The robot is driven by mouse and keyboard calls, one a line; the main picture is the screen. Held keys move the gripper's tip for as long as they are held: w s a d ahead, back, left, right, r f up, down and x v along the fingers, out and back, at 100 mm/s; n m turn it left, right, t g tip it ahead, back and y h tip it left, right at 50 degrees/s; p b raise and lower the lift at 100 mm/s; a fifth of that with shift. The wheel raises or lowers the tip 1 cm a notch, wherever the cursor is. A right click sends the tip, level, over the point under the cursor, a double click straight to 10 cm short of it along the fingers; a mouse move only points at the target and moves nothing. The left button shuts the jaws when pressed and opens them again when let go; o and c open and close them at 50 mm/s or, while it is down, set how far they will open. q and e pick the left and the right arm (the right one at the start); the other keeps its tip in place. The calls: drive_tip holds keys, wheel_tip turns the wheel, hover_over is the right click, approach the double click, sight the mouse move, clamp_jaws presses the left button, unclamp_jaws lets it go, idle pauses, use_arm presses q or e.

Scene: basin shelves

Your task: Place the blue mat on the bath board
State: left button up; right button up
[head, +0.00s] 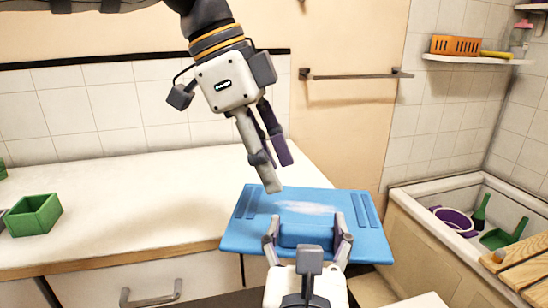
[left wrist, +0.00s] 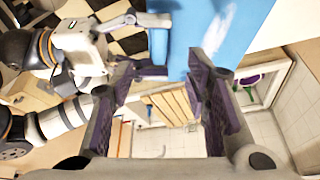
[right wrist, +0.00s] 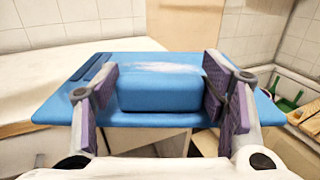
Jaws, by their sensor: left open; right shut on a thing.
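The blue mat (head: 345,215) is a flat rectangle with a pale patch on top and dark strips at both ends. My right gripper (head: 308,228) is shut on a raised blue block at its near edge, clearest in the right wrist view (right wrist: 160,95). The mat is held roughly level beside the white counter's right end. My left gripper (head: 279,176) is open and empty above the mat, tips pointing down; the mat fills the top of the left wrist view (left wrist: 225,30). The bath board (head: 525,262) has wooden slats and lies across the tub at right; it also shows in the left wrist view (left wrist: 172,105).
The bathtub (head: 415,195) holds a purple basin (head: 452,220) and green tools. A green box (head: 35,215) stands on the counter (head: 130,200). A towel rail (head: 355,75) and a shelf with an orange basket (head: 455,46) are on the walls.

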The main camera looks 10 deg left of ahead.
sight(305, 229)
use_arm(q)
drive_tip(key=x, duration=1.2)
drive_tip(key=shift+s+d+r, duration=0.15)
drive_tip(key=shift+s+d, duration=0.05)
drive_tip(key=shift+d, duration=0.15)
drive_tip(key=shift+c, duration=0.5)
clamp_jaws()
use_arm(e)
drive_tip(key=o, duration=1.8)
drive_tip(key=shift+c, duration=0.2)
drive_tip(key=shift+s, duration=0.1)
